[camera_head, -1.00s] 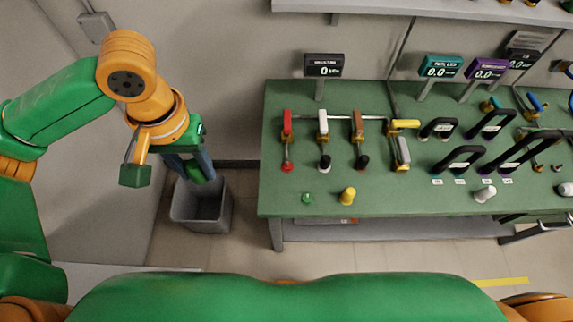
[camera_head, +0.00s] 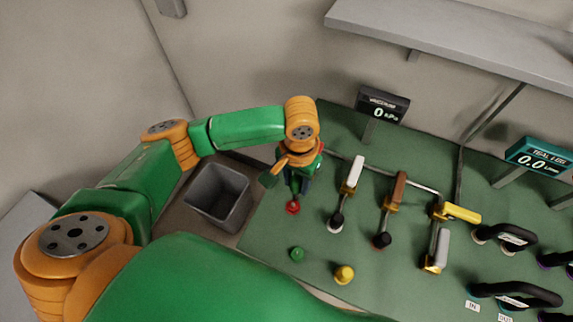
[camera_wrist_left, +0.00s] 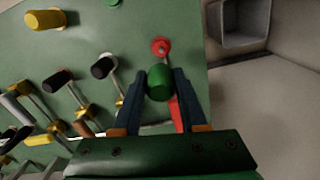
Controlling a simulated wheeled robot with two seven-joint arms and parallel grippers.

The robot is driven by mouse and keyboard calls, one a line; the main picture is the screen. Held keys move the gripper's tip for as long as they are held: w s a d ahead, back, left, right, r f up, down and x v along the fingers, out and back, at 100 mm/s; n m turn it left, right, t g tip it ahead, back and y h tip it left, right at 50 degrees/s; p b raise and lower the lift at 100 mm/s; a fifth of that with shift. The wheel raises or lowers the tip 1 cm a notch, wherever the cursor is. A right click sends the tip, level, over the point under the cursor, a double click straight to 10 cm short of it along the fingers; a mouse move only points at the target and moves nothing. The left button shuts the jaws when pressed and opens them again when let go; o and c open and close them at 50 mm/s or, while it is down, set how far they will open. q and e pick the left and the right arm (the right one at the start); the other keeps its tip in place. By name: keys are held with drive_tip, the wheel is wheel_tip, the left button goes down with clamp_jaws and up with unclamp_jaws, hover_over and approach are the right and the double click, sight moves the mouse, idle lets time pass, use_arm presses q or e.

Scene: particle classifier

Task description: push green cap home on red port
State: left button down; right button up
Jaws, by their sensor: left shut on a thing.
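My left gripper (camera_head: 296,192) is shut on a green cap (camera_wrist_left: 159,83), which sits between its two fingertips in the left wrist view. The red port (camera_head: 292,208) is near the left edge of the green bench, just below the fingertips in the head view. In the left wrist view the red port (camera_wrist_left: 161,46) shows just beyond the cap, with a small gap between them in the picture; the cap looks off the port. The red valve handle (camera_wrist_left: 175,114) is partly hidden by the gripper. My right gripper is not in view.
A loose-standing green piece (camera_head: 297,254) and a yellow one (camera_head: 344,274) are at the bench's front. White (camera_head: 352,173) and brown (camera_head: 398,188) valve handles stand to the right of the gripper. A grey bin (camera_head: 217,196) is left of the bench.

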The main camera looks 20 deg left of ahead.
sight(293, 192)
use_arm(q)
drive_tip(key=shift+d+f, duration=0.1)
drive_tip(key=shift+f, duration=0.3)
drive_tip(key=shift+s+a+r, duration=0.2)
drive_tip(key=shift+s+a, duration=0.15)
drive_tip(key=shift+s, duration=0.05)
drive_tip(key=shift+s+a, duration=0.15)
drive_tip(key=shift+s, duration=0.05)
drive_tip(key=shift+r, duration=0.15)
wheel_tip(293, 192, down, 5)
drive_tip(key=shift+w+r+b, duration=0.1)
drive_tip(key=shift+r+b, duration=0.1)
drive_tip(key=shift+b, duration=0.25)
drive_tip(key=shift+f+b, duration=0.35)
drive_tip(key=shift+f, duration=0.45)
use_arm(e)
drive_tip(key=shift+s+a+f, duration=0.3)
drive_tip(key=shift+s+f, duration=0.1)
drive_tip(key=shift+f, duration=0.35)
